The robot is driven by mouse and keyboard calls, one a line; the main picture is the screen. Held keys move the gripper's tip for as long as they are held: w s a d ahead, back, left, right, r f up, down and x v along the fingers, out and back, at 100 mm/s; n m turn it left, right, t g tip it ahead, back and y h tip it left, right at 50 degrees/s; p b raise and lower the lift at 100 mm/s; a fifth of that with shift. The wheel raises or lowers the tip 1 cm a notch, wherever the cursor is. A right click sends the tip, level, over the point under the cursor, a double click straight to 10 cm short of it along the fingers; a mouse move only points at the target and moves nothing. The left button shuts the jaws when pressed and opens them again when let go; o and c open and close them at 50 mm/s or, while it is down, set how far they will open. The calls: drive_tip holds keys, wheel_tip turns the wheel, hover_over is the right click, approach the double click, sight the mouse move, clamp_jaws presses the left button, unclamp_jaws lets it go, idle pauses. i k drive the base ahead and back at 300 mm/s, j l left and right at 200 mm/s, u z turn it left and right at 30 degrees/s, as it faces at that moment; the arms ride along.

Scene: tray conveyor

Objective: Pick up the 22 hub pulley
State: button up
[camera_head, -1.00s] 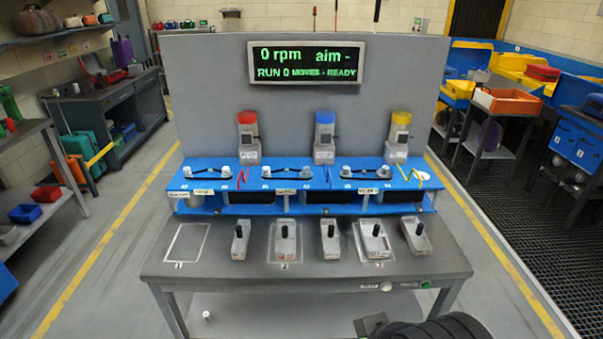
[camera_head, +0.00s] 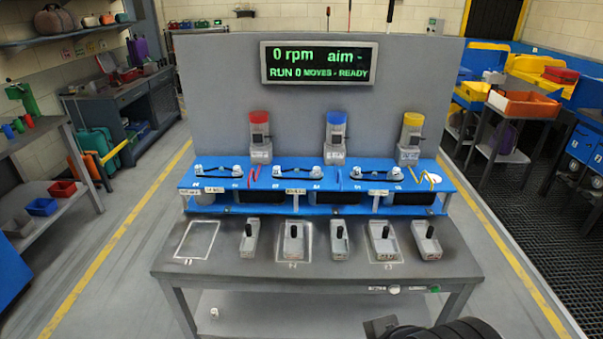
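Several grey blocks with upright black grips stand in a row on the dark bench top (camera_head: 210,268). They are the far-left block (camera_head: 249,246), the second (camera_head: 292,251), the middle one (camera_head: 339,249), the fourth (camera_head: 383,251) and the far-right one (camera_head: 427,248). The second and fourth stand inside outlined places. Their small front labels are too blurred to read, so I cannot tell which is the 22 hub pulley. Part of my dark arm shows at the bottom right, in front of the bench. I cannot make out my gripper's fingers.
An empty white outline (camera_head: 196,240) lies at the bench's left. Behind the blocks is a blue raised shelf (camera_head: 320,210) with black belts, and red-, blue- and yellow-topped units. A screen (camera_head: 319,64) reads 0 rpm, RUN 0 MOVES - READY.

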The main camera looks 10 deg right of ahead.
sight(276, 170)
drive_tip(key=i+j, duration=0.1)
drive_tip(key=j, duration=0.4)
drive_tip(key=i+j, duration=0.1)
drive_tip(key=j, duration=0.45)
drive_tip(key=i+j, duration=0.1)
drive_tip(key=j, duration=0.4)
